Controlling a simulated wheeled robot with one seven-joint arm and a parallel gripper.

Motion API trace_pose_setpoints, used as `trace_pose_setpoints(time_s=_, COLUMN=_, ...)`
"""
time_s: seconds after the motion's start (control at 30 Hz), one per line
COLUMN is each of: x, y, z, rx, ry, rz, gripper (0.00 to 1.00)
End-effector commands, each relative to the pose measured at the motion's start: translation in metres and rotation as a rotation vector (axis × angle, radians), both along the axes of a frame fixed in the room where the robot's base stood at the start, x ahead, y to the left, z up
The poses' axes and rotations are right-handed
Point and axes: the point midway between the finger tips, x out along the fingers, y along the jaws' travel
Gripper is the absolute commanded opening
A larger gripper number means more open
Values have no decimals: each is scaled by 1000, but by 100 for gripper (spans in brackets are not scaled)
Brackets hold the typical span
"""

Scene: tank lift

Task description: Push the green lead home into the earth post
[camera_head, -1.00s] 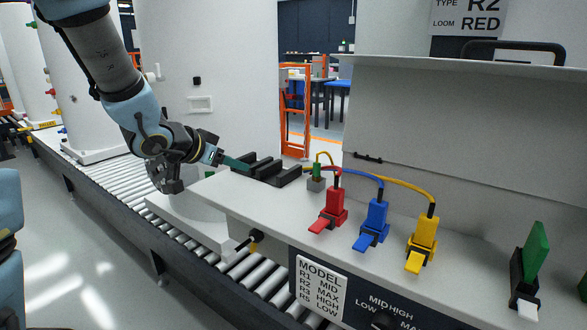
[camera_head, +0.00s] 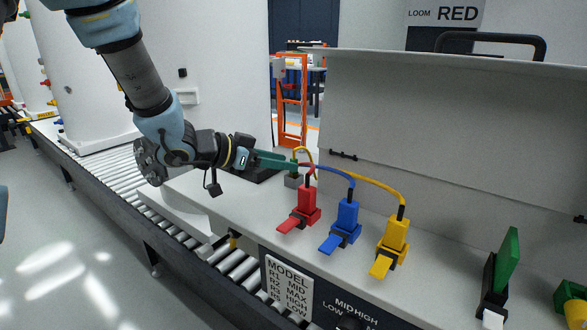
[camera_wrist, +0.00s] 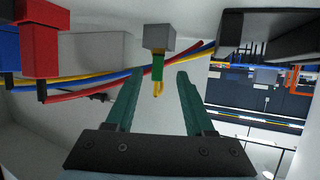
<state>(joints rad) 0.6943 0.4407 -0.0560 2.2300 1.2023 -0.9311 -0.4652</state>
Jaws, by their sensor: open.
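The green lead (camera_wrist: 157,68) shows in the wrist view as a small green plug with a yellow cable end. It meets the grey block of the earth post (camera_wrist: 158,38); I cannot tell how deep it sits. My gripper (camera_wrist: 161,74) is open, with its two green fingers apart and the lead between their tips in this view. Nothing is held. In the head view my gripper (camera_head: 290,162) reaches right to the lead, and its fingers partly hide the plug. The earth post (camera_head: 292,181) stands just below the fingertips. I cannot tell whether they touch the lead.
Red (camera_head: 307,202), blue (camera_head: 346,216) and yellow (camera_head: 396,236) plugs with levers stand in a row to the right on the white shelf. Their cables run back near the post. A black rack lies behind my gripper. A green lever (camera_head: 508,262) stands far right.

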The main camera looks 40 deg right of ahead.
Motion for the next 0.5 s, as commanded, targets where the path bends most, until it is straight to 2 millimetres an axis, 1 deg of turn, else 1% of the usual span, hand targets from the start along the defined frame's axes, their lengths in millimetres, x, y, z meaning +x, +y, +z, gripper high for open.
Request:
trace_pose_setpoints(time_s=0.03, x=-4, y=-8, z=-1, rx=3, ry=4, rz=-3, gripper=54)
trace_pose_setpoints(time_s=0.1, x=-8, y=-17, z=-6, rx=2, ry=3, rz=-4, gripper=54)
trace_pose_setpoints(time_s=0.2, x=-8, y=-28, z=-11, rx=1, ry=2, rz=-2, gripper=54)
trace_pose_setpoints(time_s=0.3, x=-8, y=-33, z=-14, rx=0, ry=1, rz=-1, gripper=54)
trace_pose_setpoints(time_s=0.5, x=-8, y=-34, z=-15, rx=0, ry=1, rz=0, gripper=54)
